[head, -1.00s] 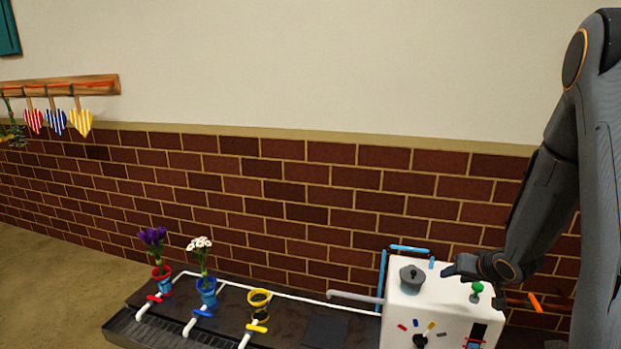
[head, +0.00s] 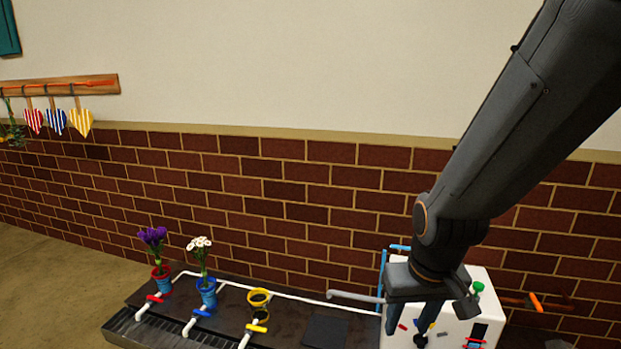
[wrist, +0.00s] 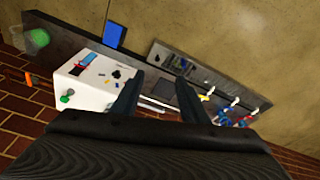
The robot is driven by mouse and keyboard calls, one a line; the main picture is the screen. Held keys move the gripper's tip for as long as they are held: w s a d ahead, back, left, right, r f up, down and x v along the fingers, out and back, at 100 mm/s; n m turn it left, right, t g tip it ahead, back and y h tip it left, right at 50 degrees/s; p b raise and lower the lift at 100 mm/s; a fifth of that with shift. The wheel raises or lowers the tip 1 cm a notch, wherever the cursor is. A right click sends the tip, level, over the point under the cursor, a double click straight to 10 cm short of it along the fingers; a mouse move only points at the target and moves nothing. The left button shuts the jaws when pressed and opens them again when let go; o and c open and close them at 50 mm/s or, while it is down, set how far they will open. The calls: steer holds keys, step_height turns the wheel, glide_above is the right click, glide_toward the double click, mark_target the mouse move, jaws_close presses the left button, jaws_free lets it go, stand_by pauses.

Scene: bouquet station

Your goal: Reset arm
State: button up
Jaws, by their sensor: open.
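My gripper (head: 428,310) hangs from my arm in front of the white box (head: 468,325) in the head view and covers much of that box. In the wrist view my gripper (wrist: 161,82) shows two dark fingers spread apart with nothing between them. The white box also shows in the wrist view (wrist: 92,88), left of the fingers, with a green knob and small coloured marks. I cannot tell the exact height of the gripper above the box from these frames.
White pipes run along the bench to the box. A brick wall (head: 270,190) stands behind.

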steer(key=s+a+f+n+g+b, duration=0.1)
steer(key=s+a+f+n+b, duration=0.2)
steer(key=a, duration=0.4)
steer(key=s+a+f+n+g+b, duration=0.1)
steer(key=s+a+f+b, duration=0.1)
steer(key=s+a+b, duration=0.3)
steer(key=s+a+f+n+g+b, duration=0.1)
steer(key=s+a+f+n, duration=0.2)
steer(key=a, duration=0.5)
steer(key=d+r+m+p, duration=0.3)
steer(key=d+r+p, duration=0.7)
steer(key=r+p, duration=0.3)
steer(key=d+r+m+p, duration=0.4)
steer(key=d+r+p, duration=0.7)
steer(key=r+p, duration=0.3)
steer(key=shift+d+p, duration=0.2)
steer(key=shift+p, duration=1.05)
